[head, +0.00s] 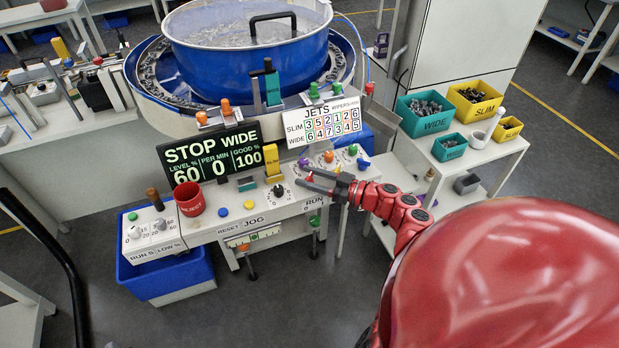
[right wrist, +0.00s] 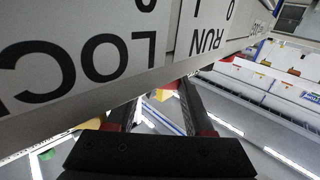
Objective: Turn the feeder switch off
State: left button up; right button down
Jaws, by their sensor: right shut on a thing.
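The feeder (head: 250,45) is a large blue bowl with a lid on a white machine, with a control panel (head: 240,207) at its front. The display (head: 213,160) reads STOP WIDE, 60, 0, 100. I cannot tell which control is the feeder switch. A black rotary knob (head: 278,191) sits on the panel left of my right gripper (head: 301,175). The right wrist view also shows the gripper (right wrist: 165,88) below LOCK and RUN lettering. My left gripper is out of view.
A red mug (head: 189,199) and several colored knobs crowd the panel. A jets board (head: 324,119) stands behind. A side table (head: 482,152) at right holds colored bins. A blue crate (head: 165,275) stands on the floor at left.

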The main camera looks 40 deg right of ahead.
jog(key=shift+a+f, duration=0.1)
jog(key=shift+f, duration=0.15)
